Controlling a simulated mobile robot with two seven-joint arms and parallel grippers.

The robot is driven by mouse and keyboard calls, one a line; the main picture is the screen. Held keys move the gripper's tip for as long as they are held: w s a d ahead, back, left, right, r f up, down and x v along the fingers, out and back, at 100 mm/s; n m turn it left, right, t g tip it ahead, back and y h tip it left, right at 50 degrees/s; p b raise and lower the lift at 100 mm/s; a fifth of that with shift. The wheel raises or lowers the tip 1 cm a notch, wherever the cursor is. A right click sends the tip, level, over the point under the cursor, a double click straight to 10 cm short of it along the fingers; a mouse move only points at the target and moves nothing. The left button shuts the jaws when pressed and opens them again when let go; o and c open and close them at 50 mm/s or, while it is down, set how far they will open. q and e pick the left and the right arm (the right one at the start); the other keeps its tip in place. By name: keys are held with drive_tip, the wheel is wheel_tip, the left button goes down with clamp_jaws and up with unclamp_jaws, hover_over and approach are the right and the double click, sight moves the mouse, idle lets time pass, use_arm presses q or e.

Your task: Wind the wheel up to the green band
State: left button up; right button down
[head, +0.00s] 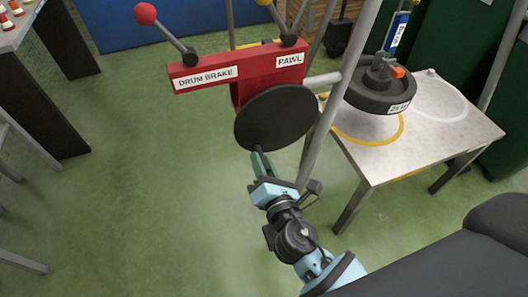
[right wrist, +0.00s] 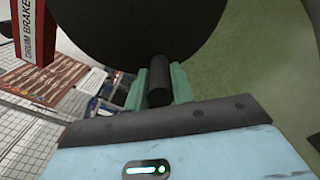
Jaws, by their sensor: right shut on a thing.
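The black wheel (head: 378,97) with a white label hangs under a blue and white piece (head: 397,30), above a pale table. An orange part sits on its hub. A red winch housing (head: 240,72) carries the labels DRUM BRAKE and PAWL. A dark round crank disc (head: 276,117) is on its near side. My right gripper (head: 259,163) is at the disc's lower edge. In the right wrist view its green fingers are on both sides of the black crank handle (right wrist: 158,95), shut on it. I cannot make out a green band. My left gripper is not in view.
A red-knobbed lever (head: 146,15) and a yellow-knobbed lever stand on the housing. A grey post (head: 335,100) rises beside the disc. The table (head: 440,135) has a yellow ring and a white ring.

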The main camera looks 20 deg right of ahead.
drive_tip(key=shift+a+r+m, duration=0.3)
drive_tip(key=shift+a+r, duration=0.3)
drive_tip(key=shift+r, duration=0.05)
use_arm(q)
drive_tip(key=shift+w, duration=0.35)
use_arm(e)
drive_tip(key=shift+a+r, duration=0.1)
drive_tip(key=shift+w+a+r+m, duration=0.1)
drive_tip(key=shift+a+r+m, duration=0.2)
drive_tip(key=shift+r+m, duration=0.35)
drive_tip(key=shift+a+r+m, duration=0.3)
drive_tip(key=shift+r+m, duration=0.05)
drive_tip(key=shift+m, duration=0.5)
drive_tip(key=c, duration=1.1)
unclamp_jaws()
drive_tip(key=shift+f, duration=0.1)
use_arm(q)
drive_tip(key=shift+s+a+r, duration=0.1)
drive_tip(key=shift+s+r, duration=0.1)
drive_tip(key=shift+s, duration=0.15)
use_arm(e)
drive_tip(key=shift+o, duration=0.5)
drive_tip(key=shift+d+f, duration=0.1)
drive_tip(key=shift+f, duration=0.05)
drive_tip(key=shift+s, duration=0.2)
